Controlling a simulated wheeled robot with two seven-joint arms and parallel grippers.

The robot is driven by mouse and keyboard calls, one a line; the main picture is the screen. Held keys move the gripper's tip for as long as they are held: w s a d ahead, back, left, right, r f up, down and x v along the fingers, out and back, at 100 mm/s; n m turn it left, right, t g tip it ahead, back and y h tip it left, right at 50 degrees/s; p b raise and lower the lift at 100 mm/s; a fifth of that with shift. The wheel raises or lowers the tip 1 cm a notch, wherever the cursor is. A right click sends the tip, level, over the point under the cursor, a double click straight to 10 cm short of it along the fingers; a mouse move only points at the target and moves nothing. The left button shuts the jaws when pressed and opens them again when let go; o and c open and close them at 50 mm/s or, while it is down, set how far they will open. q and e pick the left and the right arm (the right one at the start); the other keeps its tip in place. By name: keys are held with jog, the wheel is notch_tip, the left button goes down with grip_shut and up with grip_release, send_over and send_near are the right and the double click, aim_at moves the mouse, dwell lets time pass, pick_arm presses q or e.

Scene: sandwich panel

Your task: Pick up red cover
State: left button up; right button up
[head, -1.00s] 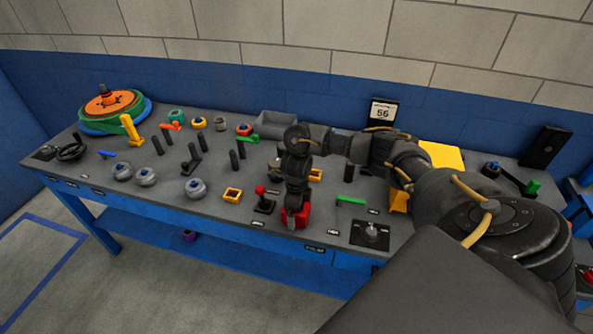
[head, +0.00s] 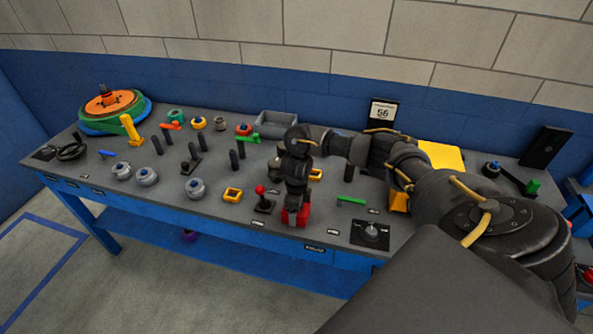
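The red cover (head: 304,214) is a small red block near the front edge of the grey table top. My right arm reaches in from the right, and its gripper (head: 294,216) points down right at the cover. The dark fingers overlap the cover and hide part of it, with red showing on both sides. I cannot tell whether the fingers are closed on it or only beside it. The cover appears to be at table height. My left gripper is not in view.
A red-knobbed lever (head: 262,197) stands close to the left of the gripper. A yellow square frame (head: 232,195) lies further left, and a green handle (head: 351,200) and black dial panel (head: 371,234) lie to the right. A grey bin (head: 276,124) stands behind.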

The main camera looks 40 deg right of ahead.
notch_tip(320, 180, up, 3)
jog(key=shift+w+r+p, duration=0.1)
jog(key=shift+r+p, duration=0.1)
jog(key=shift+p, duration=0.35)
jog(key=s+a+r, duration=0.6)
jog(key=a+r, duration=0.3)
jog(key=a, duration=0.3)
jog(key=shift+a+r, duration=0.25)
jog(key=shift+a, duration=0.15)
